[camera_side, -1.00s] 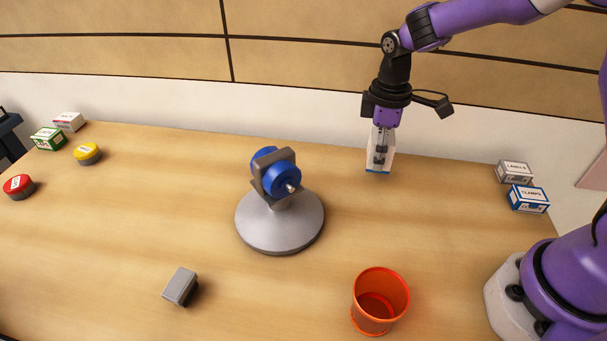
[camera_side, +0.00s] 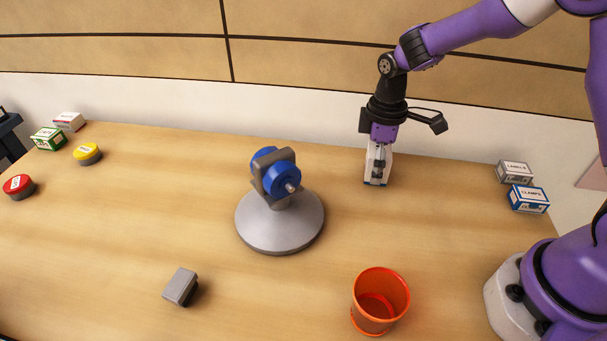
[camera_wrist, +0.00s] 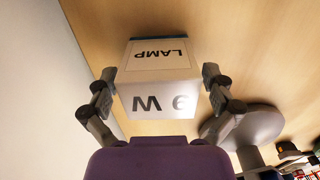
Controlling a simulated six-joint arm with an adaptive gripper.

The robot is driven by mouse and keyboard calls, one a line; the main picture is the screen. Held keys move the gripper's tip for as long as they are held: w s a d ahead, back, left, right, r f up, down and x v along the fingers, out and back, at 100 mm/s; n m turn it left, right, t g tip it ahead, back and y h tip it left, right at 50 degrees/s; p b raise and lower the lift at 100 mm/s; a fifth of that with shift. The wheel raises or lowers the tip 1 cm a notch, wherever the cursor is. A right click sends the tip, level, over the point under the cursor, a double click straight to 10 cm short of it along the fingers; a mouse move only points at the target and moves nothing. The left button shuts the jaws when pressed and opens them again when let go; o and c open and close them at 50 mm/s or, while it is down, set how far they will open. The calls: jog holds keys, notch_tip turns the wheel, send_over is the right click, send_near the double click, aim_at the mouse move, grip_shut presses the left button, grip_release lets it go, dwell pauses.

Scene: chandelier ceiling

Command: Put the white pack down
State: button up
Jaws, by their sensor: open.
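The white pack (camera_side: 369,178) stands upright at the back of the wooden table in the side view, its lower end at the tabletop. In the wrist view the pack (camera_wrist: 158,75) shows the printing "LAMP" and "9 W". My gripper (camera_side: 378,172) points down over it, with a finger on each side. In the wrist view my gripper (camera_wrist: 160,90) is open around the pack.
A grey stand with a blue head (camera_side: 280,222) is left of the pack. An orange cup (camera_side: 381,297) is at the front, and a grey block (camera_side: 181,286) lies front left. Labels (camera_side: 514,172) and clamps (camera_side: 528,199) boxes stand right. The table around the pack is clear.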

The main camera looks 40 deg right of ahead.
jog(key=shift+r, duration=0.1)
notch_tip(320, 180, up, 12)
jog(key=shift+f, duration=0.15)
jog(key=s+r+m+t, duration=0.2)
jog(key=s+m, duration=0.2)
jog(key=s, duration=0.3)
jog(key=s+r+m+t, duration=0.2)
jog(key=s+m+t, duration=0.1)
jog(key=s+m, duration=0.2)
jog(key=shift+s+a+r+t, duration=0.2)
jog(key=shift+s+t, duration=0.1)
jog(key=shift+s, duration=0.65)
